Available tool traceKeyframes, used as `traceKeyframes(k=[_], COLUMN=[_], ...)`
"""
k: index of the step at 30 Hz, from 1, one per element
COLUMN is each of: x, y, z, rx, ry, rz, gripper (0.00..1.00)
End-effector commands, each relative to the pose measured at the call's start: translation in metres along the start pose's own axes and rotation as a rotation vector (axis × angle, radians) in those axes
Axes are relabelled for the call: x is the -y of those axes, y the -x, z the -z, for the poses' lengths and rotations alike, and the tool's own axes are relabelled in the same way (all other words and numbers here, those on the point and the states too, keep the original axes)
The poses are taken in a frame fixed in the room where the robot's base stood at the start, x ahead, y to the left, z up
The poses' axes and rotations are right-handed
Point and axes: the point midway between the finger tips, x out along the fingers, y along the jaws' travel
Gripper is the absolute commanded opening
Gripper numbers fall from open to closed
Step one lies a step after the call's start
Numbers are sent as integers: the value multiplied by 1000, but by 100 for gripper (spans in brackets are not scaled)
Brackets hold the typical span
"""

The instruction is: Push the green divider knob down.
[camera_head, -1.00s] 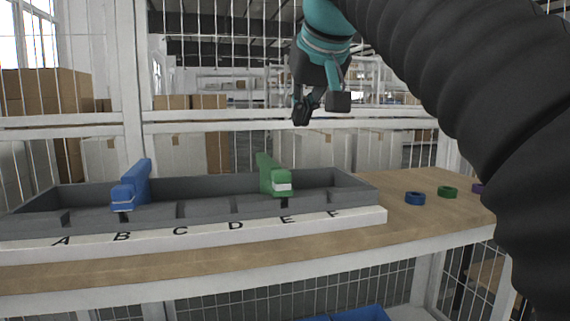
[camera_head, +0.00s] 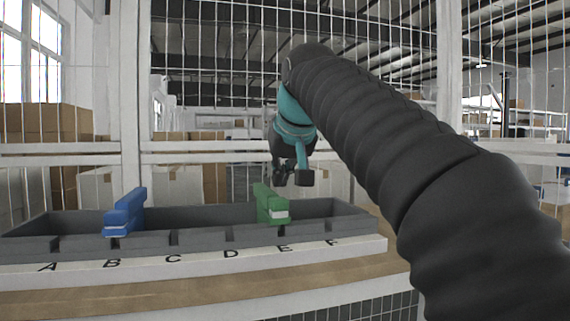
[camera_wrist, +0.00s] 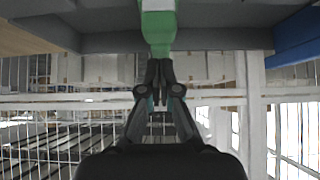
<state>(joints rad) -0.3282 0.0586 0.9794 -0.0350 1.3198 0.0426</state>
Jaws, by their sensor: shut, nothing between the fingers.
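The green divider (camera_head: 270,204) sits across the grey tray (camera_head: 205,238), its front end near the letter E. In the wrist view the green divider (camera_wrist: 158,28) is at the top centre, just ahead of the fingertips. My gripper (camera_head: 292,178) is shut and empty, just above and slightly right of the green divider in the head view. The shut fingers (camera_wrist: 158,72) point at the green part in the wrist view; I cannot tell whether they touch it. The blue divider (camera_head: 125,213) sits across the tray near the letter B.
The tray rests on a wooden bench (camera_head: 190,296) behind a white strip (camera_head: 200,260) lettered A to F. The blue divider also shows at the right of the wrist view (camera_wrist: 298,38). A wire fence with white posts (camera_head: 131,100) stands behind the bench.

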Motion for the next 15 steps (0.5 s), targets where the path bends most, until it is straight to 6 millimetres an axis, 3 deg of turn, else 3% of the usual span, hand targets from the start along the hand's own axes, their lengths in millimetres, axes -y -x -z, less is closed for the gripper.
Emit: traceKeyframes(k=[5,15], x=[0,0], y=[-13,-15], z=[-14,-16], rx=[0,-1], ry=[0,0], rz=[0,0], gripper=[0,0])
